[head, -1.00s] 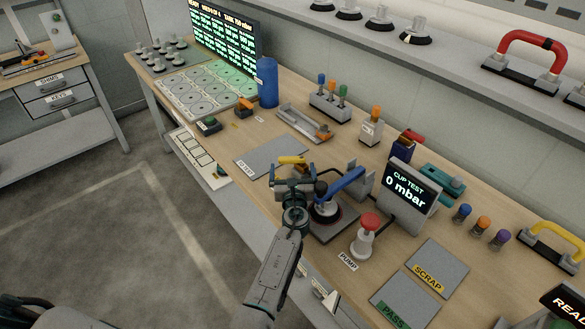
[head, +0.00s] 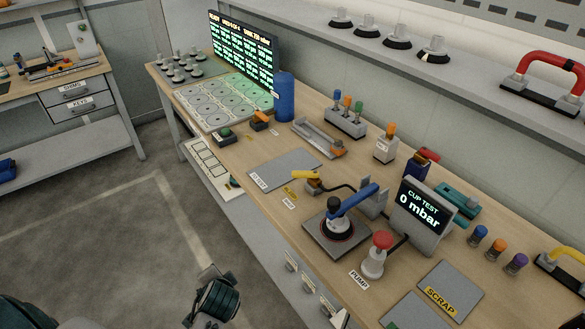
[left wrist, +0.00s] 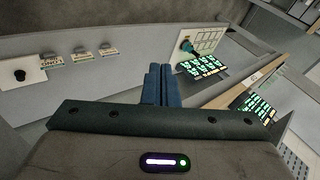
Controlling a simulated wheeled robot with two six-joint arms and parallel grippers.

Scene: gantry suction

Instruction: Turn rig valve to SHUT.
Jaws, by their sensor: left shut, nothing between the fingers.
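The rig valve's yellow handle (head: 305,177) lies on the bench, left of the blue-armed cup test rig (head: 352,197), its length running roughly left to right. A yellow label (head: 290,191) and a white label (head: 289,204) lie just in front of it; their print is too small to read surely. My left arm's dark wrist part shows low in the head view, well away from the valve. My left gripper (left wrist: 161,85) is shut and empty in the left wrist view, facing the bench's grey front. The valve is not discernible there. My right gripper is not in view.
A grey pad (head: 284,169) lies left of the valve. A red-topped pump (head: 375,258) and the cup test display (head: 417,212), reading 0 mbar, stand to the right. A black hose runs behind the handle. Floor left of the bench is clear.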

